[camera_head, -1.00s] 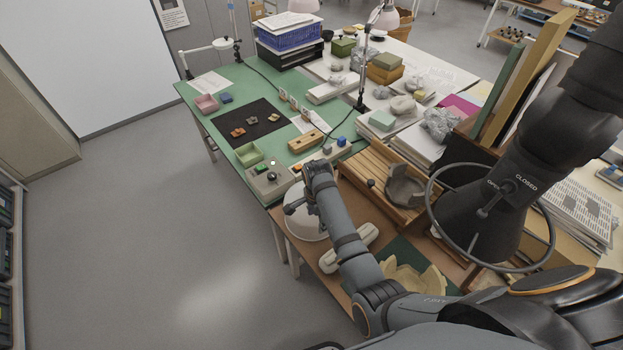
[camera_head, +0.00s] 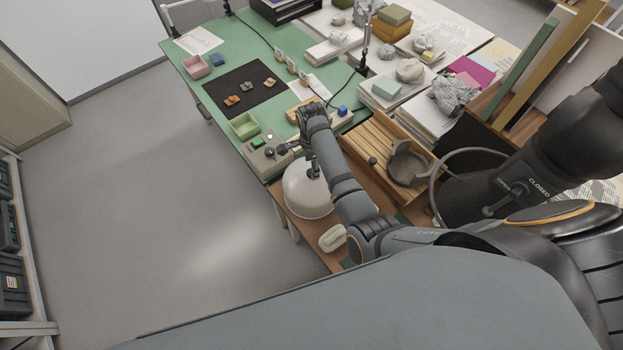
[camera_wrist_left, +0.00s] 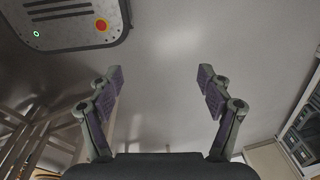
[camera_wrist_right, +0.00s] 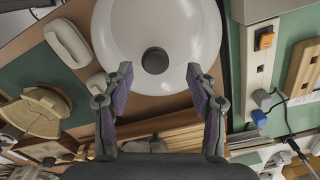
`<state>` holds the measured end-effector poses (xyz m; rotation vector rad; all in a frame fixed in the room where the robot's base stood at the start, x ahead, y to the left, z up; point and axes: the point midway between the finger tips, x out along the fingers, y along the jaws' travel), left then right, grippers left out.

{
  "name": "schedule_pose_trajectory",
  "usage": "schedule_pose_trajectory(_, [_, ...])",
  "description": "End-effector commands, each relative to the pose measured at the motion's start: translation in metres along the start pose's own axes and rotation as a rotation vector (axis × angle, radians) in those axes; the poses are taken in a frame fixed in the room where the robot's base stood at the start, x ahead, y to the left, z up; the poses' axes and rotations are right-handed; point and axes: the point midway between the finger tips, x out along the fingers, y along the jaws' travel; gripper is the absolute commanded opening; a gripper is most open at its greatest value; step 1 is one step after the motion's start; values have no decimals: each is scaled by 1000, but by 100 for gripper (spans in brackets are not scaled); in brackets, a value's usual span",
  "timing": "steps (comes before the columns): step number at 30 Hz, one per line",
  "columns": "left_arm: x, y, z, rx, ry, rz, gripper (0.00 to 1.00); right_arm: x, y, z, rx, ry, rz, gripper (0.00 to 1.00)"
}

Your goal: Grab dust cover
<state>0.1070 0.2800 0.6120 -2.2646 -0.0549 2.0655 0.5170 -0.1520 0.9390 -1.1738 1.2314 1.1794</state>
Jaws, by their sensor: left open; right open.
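The dust cover is a white dome (camera_head: 305,193) with a dark knob on top, on the brown bench at the near end of the green table. My right forearm hides part of it in the head view. In the right wrist view the dome (camera_wrist_right: 190,30) fills the upper middle, its round knob (camera_wrist_right: 154,60) facing the camera. My right gripper (camera_wrist_right: 159,76) is open, with its fingertips either side of the knob in the picture; I cannot tell the remaining distance. My left gripper (camera_wrist_left: 160,76) is open and empty above bare floor, outside the head view.
A control box (camera_head: 262,158) and a wooden block (camera_wrist_right: 304,68) lie close by the dome. A white rounded piece (camera_head: 332,238) and a slatted wooden rack (camera_head: 376,146) stand on its other sides. The floor left of the table is clear.

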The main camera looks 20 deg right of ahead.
Motion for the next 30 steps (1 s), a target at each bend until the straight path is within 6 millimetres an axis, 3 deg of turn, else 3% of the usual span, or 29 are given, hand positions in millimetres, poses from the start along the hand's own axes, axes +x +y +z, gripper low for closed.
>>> schedule_pose_trajectory(2, [-12,1,-20,-2,29,2,79,10,2,1,0,1,7,58])
schedule_pose_trajectory(5, [-14,1,-26,-3,38,2,79,29,2,2,0,0,6,58])
schedule_pose_trajectory(9, [-14,1,-12,-2,15,3,79,42,2,2,1,-1,3,58])
schedule_pose_trajectory(15, [-14,1,8,-1,-14,3,79,43,2,2,1,-1,2,58])
schedule_pose_trajectory(27, [-14,1,-6,-1,8,3,79,42,2,2,1,-1,2,3])
schedule_pose_trajectory(30, [-14,1,-7,-1,9,3,79,42,2,2,1,-1,2,0])
